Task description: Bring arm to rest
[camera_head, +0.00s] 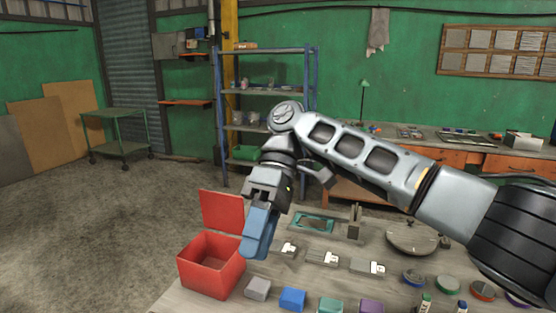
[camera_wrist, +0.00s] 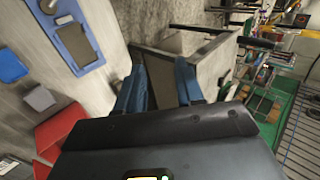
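My gripper (camera_head: 260,232), with blue fingers, hangs at the end of my bent arm, just right of the open red box in the head view. Its fingers point down and slightly left, above the table's left part. In the wrist view my gripper (camera_wrist: 160,88) shows two blue fingers standing apart with nothing between them. My arm reaches in from the right edge, rises to an elbow near the middle of the head view, then folds down. It hides part of the table and the workbench behind.
The red box (camera_head: 212,268) has its lid up. A grey block (camera_head: 258,288), a blue block (camera_head: 292,299), a teal-framed tray (camera_head: 313,222), a round lid (camera_head: 412,237) and several small items lie on the table (camera_head: 172,302). Shelves (camera_head: 262,50) stand behind; floor at left is clear.

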